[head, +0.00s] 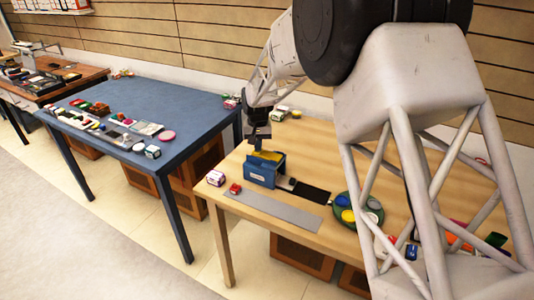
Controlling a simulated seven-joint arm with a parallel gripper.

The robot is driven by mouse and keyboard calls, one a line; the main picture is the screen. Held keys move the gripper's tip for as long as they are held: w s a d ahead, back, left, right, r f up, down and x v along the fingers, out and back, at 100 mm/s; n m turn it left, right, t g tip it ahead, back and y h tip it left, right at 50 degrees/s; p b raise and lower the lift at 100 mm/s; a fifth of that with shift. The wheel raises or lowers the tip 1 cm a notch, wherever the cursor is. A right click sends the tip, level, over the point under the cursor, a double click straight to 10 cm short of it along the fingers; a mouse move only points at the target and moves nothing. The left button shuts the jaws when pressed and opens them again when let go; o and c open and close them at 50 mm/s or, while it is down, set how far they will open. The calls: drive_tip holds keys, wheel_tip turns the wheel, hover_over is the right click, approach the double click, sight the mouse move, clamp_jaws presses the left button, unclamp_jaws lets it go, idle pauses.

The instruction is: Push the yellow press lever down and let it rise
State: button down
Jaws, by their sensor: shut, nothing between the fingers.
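The blue press (262,173) stands on the near wooden table, left of its middle. Its yellow lever (268,155) shows as a small strip at the top of the press. My gripper (258,146) points down right above the press, over the left part of the lever. It is shut with nothing held. At this size I cannot tell whether the fingertips touch the lever. The gripper covers part of the lever and of the press's back edge.
A grey strip (275,209) and a black mat (310,193) lie before and right of the press. A small red item (235,188) and a white-pink box (215,178) are at left. A green tray (346,205) holds round pieces. A blue table (190,102) stands further left.

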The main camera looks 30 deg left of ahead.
drive_tip(key=shift+d+f, duration=0.15)
drive_tip(key=shift+f, duration=1.05)
idle(0.6)
drive_tip(key=shift+r, duration=0.1)
drive_tip(key=shift+a+r, duration=0.15)
drive_tip(key=shift+r, duration=2)
drive_tip(key=shift+a+r, duration=0.15)
drive_tip(key=shift+r, duration=1.95)
